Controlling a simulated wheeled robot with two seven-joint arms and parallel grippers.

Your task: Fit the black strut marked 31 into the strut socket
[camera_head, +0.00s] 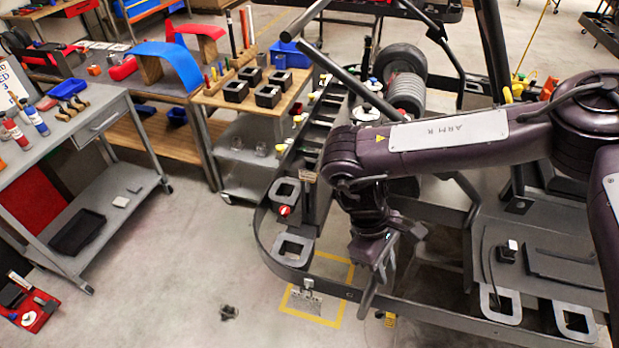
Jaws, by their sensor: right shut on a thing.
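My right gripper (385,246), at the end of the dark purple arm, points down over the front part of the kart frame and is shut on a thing. A dark bar (374,288) slants down from between its fingers, its lower end near the frame's front rail. I take this bar for the black strut; no number 31 is legible on it. The grip itself is partly hidden by the gripper. I cannot tell which fitting on the kart frame (335,288) is the strut socket, or whether the bar touches the frame. My left gripper is out of view.
Grey square rings (293,250) sit inside the frame's left end, one near a red knob (284,211). A yellow floor marking (312,320) lies below. A wooden-topped cart (215,95) with black blocks and a grey cart (70,130) stand left. Floor at lower left is mostly clear.

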